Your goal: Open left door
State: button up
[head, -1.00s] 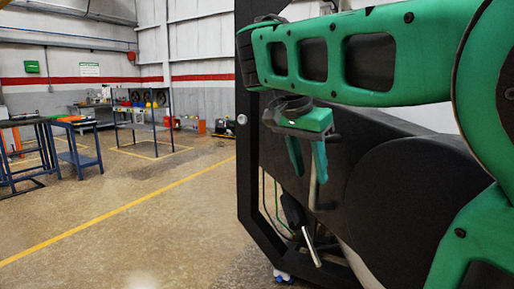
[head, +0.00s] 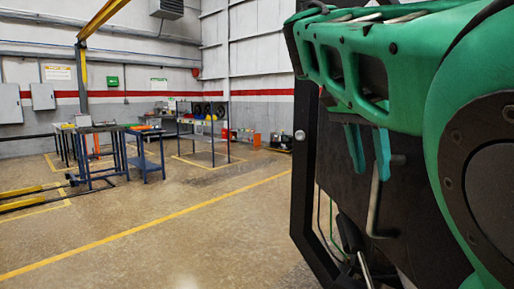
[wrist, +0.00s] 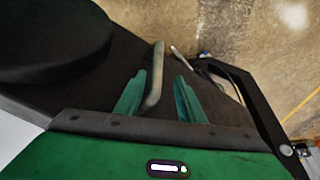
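The dark furnace door (head: 415,225) fills the right of the head view, and its dark face shows in the wrist view (wrist: 60,95). A grey bent bar handle (head: 374,208) stands out from it. My gripper (head: 371,176) is at the upper part of the handle, with its two green fingers apart. In the wrist view the handle (wrist: 157,62) passes between the fingers, nearer the left one, with a gap on the right. I cannot tell whether the left finger touches it. The door looks shut, though its edge is partly hidden by my arm.
A black frame (head: 307,190) with a round knob stands left of the door. A second metal rod (head: 364,268) and cables sit low beside it. Open floor (head: 190,225) lies to the left. Blue tables (head: 147,160) and a shelf (head: 205,135) stand farther back.

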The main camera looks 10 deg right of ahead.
jog(key=shift+v, duration=1.65)
